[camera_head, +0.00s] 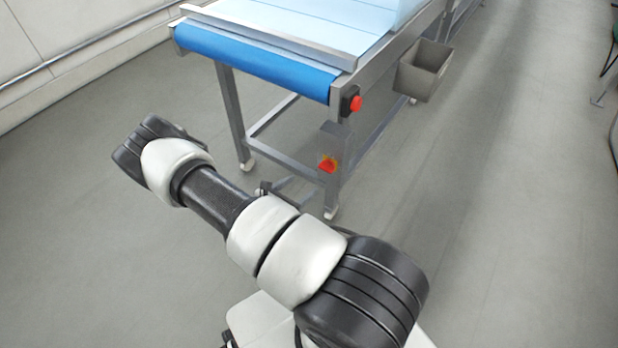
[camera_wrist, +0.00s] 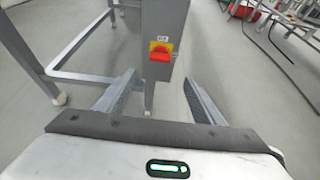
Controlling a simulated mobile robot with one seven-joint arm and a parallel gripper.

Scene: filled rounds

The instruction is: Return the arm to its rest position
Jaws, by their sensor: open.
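My gripper (camera_wrist: 160,82) shows in the wrist view with its two grey fingers spread apart and nothing between them. Beyond the fingers is a grey control box with a red and yellow switch (camera_wrist: 161,52), apart from them as far as I can tell. In the head view my arm (camera_head: 215,200) is bent, reaching from the bottom right toward the left in front of the conveyor. My gripper is mostly hidden behind the arm there.
A conveyor table with a blue belt end (camera_head: 255,63) stands just ahead on metal legs. A red stop button (camera_head: 355,103) and a grey bin (camera_head: 425,70) are on its right side. The floor (camera_head: 500,230) to the right is clear.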

